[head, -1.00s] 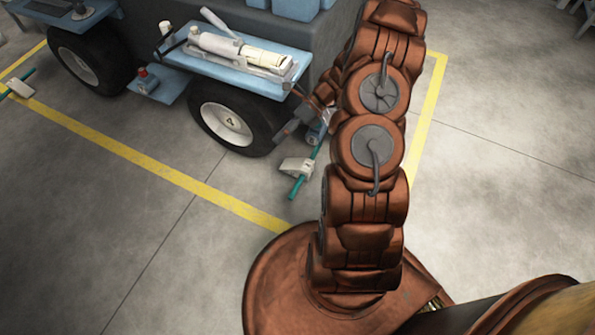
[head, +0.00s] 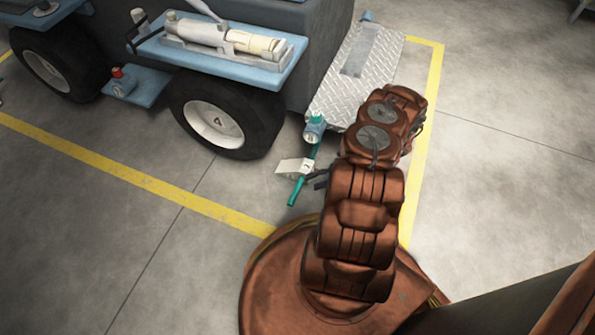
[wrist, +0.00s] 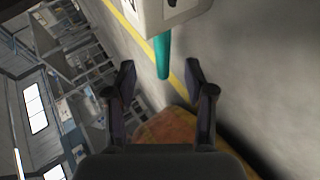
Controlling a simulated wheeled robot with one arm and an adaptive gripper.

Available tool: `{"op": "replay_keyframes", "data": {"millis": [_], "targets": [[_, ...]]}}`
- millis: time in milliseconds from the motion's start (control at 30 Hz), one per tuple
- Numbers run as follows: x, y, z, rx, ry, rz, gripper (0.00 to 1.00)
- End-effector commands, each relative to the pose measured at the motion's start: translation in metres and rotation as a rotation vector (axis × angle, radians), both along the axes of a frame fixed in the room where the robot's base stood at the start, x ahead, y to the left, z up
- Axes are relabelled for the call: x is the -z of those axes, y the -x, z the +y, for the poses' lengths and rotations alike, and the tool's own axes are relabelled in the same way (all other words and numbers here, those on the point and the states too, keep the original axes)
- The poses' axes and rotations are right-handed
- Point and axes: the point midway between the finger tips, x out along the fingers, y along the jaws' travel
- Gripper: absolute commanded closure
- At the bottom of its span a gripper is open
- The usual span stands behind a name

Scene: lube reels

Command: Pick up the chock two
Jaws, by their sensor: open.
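The chock (head: 293,166) is a pale wedge on a teal bar, on the floor just in front of the near wheel at the cart's corner. I cannot read a number on it that marks it as chock two. In the wrist view the chock's pale body (wrist: 168,14) is at the top, with its teal bar (wrist: 163,56) pointing down between my fingers. My gripper (wrist: 164,85) is open and empty, with a finger on each side of the bar's line. In the head view my gripper (head: 316,180) is low, just right of the chock and mostly hidden by my arm.
The cart's wheel (head: 222,115) and a diamond-plate step (head: 350,75) stand close behind the chock. A teal-capped cylinder (head: 314,128) hangs at the step's corner. A yellow floor line (head: 150,185) runs in front. Bare floor lies left and right.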

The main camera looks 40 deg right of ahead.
Motion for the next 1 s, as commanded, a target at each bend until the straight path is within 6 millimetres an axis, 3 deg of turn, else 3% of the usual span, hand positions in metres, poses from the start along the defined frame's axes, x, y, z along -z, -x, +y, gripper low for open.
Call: {"op": "replay_keyframes", "data": {"millis": [700, 1000], "targets": [[0.041, -0.03, 0.054, 0.001, -0.004, 0.007, 0.46], [0.043, -0.034, 0.06, 0.003, -0.003, 0.007, 0.46]]}}
